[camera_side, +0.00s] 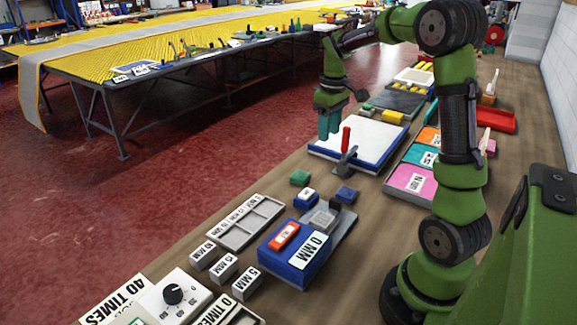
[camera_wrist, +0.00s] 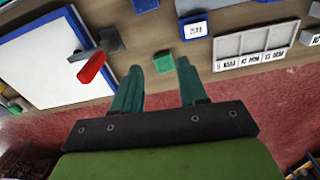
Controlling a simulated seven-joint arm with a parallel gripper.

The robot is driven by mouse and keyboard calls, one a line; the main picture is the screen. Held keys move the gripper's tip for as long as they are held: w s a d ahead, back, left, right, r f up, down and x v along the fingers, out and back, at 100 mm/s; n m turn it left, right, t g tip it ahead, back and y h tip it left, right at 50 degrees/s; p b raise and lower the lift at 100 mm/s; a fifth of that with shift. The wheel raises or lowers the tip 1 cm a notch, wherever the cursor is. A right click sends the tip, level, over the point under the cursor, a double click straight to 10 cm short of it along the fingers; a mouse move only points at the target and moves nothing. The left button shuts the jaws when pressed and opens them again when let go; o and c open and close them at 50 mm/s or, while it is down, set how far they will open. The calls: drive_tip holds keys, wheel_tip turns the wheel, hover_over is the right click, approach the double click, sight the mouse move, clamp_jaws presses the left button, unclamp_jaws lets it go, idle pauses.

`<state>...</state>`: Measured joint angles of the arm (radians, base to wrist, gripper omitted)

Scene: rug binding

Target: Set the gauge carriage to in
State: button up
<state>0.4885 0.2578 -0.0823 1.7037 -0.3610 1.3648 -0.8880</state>
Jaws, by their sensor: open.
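The gauge carriage is not plainly marked. A blue block (camera_side: 296,268) with a "0 MM" label, a red tag (camera_side: 285,236) and a grey sliding-looking part (camera_side: 322,219) stands at the front of the bench in the side view; I cannot tell its setting. A red-handled grey lever (camera_side: 346,142) stands at the edge of the blue-framed white board (camera_side: 362,136); its red handle (camera_wrist: 92,67) also shows in the wrist view.
A green block (camera_side: 300,178) lies on the bench, near the fingertips in the wrist view (camera_wrist: 164,63). Small blue blocks (camera_side: 346,194) and a grey compartment tray (camera_side: 246,222) are nearby. Coloured labelled bins (camera_side: 412,180) stand right of the board. A black dial (camera_side: 173,293) is front left.

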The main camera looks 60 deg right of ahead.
drive_tip(key=r, duration=0.1)
hover_over(336, 200)
drive_tip(key=shift+n, duration=0.4)
wheel_tip(336, 200, down, 17)
drive_tip(key=shift+f, duration=0.1)
clamp_jaws()
idle(0.4)
